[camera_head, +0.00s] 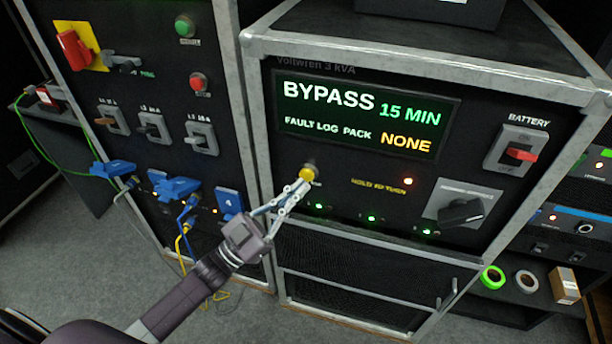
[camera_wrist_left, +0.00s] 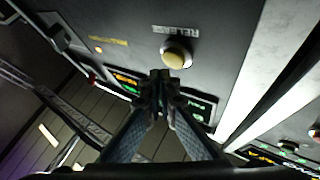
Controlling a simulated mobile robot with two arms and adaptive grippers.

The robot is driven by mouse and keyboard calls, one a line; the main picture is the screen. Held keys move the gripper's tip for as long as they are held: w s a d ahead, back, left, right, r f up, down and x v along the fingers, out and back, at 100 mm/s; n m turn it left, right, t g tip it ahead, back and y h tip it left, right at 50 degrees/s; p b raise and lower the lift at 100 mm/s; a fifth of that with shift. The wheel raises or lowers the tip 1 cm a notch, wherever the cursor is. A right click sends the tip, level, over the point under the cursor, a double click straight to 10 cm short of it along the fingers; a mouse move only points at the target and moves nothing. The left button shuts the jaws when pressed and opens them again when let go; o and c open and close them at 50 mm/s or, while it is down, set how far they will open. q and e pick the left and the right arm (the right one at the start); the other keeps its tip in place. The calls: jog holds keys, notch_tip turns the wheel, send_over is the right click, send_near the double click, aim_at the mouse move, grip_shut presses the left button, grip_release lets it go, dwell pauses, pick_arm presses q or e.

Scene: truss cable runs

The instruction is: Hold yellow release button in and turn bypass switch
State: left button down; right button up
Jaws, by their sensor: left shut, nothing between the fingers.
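The yellow release button (camera_head: 306,173) sits on the black front panel, below the display, and also shows in the left wrist view (camera_wrist_left: 176,57) under a small label. My left gripper (camera_head: 301,186) is shut and empty, its fingertips at or just below the button; I cannot tell whether they touch it. In the left wrist view its fingertips (camera_wrist_left: 160,82) are together just below the button. The bypass switch (camera_head: 462,211) is a black knob on a grey plate at the panel's lower right, with its handle tilted. My right gripper is not in view.
The display (camera_head: 365,117) reads BYPASS 15 MIN and FAULT LOG PACK NONE. A red battery switch (camera_head: 520,154) is at the upper right. A rack with switches and blue connectors (camera_head: 180,188) stands at left. Tape rolls (camera_head: 493,277) and a box (camera_head: 565,284) lie on a shelf at right.

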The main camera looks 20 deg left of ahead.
pick_arm(q)
jog(key=shift+w, duration=0.1)
dwell(0.7)
jog(key=shift+w, duration=0.35)
jog(key=shift+w, duration=0.45)
dwell(0.8)
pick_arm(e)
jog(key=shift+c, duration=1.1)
